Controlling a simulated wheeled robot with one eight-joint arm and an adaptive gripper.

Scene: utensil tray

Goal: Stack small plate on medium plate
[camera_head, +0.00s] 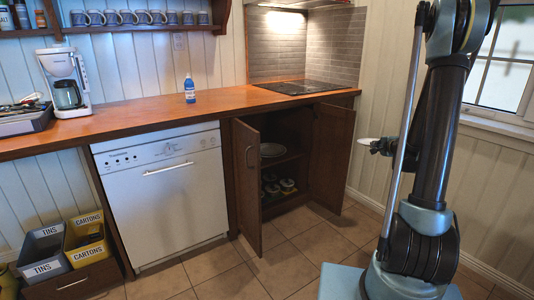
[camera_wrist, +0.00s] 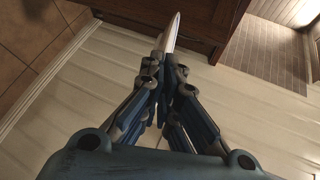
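My gripper (camera_head: 381,146) is at the right in the head view, partly hidden behind my arm. It is shut on the rim of a white plate, taken as the small plate (camera_head: 366,142), held edge-on in the air. In the wrist view the small plate (camera_wrist: 173,30) is a thin pale edge beyond the closed fingers (camera_wrist: 163,70). A larger white plate, likely the medium plate (camera_head: 272,150), lies on the shelf inside the open cabinet, left of my gripper. Nothing is seen on top of it.
The cabinet's left door (camera_head: 246,180) and right door (camera_head: 333,155) stand open, the right one between my gripper and the shelf. Several small dishes (camera_head: 287,184) sit on the cabinet's bottom. A wooden counter (camera_head: 230,101) runs above. The tiled floor (camera_head: 295,260) in front is clear.

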